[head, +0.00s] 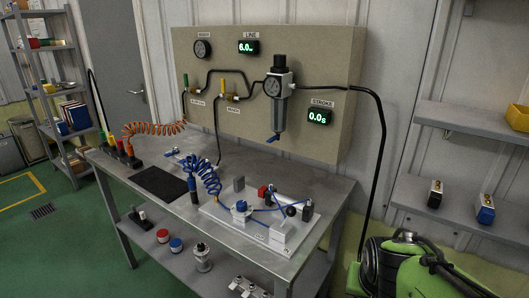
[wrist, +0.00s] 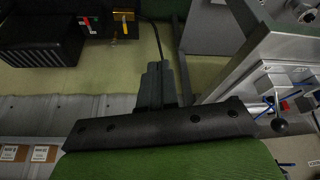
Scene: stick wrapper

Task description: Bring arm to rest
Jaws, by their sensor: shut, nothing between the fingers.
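My gripper (wrist: 157,72) shows in the wrist view as two dark fingers close together, shut and empty. It hangs beside the metal workbench, whose edge shows at the right of the wrist view. In the head view, my green and black arm is folded at the bottom right, to the right of the workbench (head: 253,252). The fingers cannot be made out in the head view.
A white board (head: 222,219) with pneumatic parts and blue hoses lies on the workbench. A panel (head: 340,60) with gauges and a regulator (head: 278,95) stands behind it. Wall shelves (head: 455,119) are at right. A black hose hangs between bench and arm.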

